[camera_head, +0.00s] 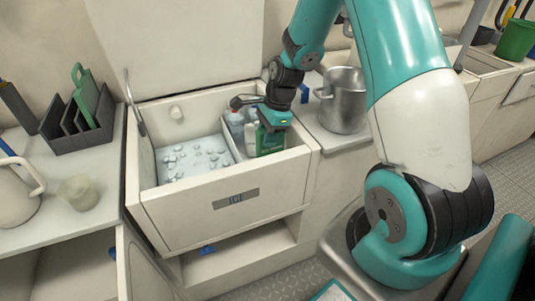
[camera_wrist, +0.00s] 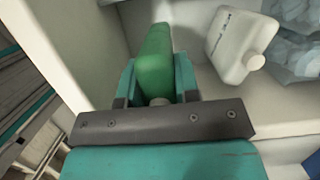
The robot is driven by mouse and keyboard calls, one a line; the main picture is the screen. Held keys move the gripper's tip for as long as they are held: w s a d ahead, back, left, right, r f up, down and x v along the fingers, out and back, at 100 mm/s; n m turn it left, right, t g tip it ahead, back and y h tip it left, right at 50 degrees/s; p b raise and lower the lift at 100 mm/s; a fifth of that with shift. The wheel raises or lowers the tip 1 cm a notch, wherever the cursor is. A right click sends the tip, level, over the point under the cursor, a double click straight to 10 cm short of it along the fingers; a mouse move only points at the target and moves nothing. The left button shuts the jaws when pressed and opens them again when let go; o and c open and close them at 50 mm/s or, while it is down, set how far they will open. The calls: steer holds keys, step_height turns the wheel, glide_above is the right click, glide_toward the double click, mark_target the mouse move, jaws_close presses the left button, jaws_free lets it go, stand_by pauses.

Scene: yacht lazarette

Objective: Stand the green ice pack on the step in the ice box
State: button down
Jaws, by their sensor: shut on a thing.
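My gripper (camera_head: 272,122) reaches down into the right part of the open ice box (camera_head: 220,200). It is shut on the green ice pack (camera_head: 268,140), which looks upright in the head view. In the wrist view the green ice pack (camera_wrist: 155,62) sits between the two fingers, its pale cap towards the palm. The pale step (camera_wrist: 215,88) shows beside it. Whether the pack's bottom touches the step is hidden. A white ice pack (camera_wrist: 240,45) stands apart to its right.
Loose ice (camera_head: 190,158) fills the box's left part. The raised lid (camera_head: 175,45) is behind the box. A steel pot (camera_head: 343,100) stands on the right counter. The box's front and right walls are close to the pack.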

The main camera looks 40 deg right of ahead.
mark_target(267, 151)
step_height(267, 151, down, 5)
steer(key=shift+f+b, duration=0.2)
steer(key=shift+b, duration=0.3)
steer(key=shift+r, duration=0.1)
steer(key=c, duration=0.8)
jaws_free()
steer(key=shift+c, duration=0.2)
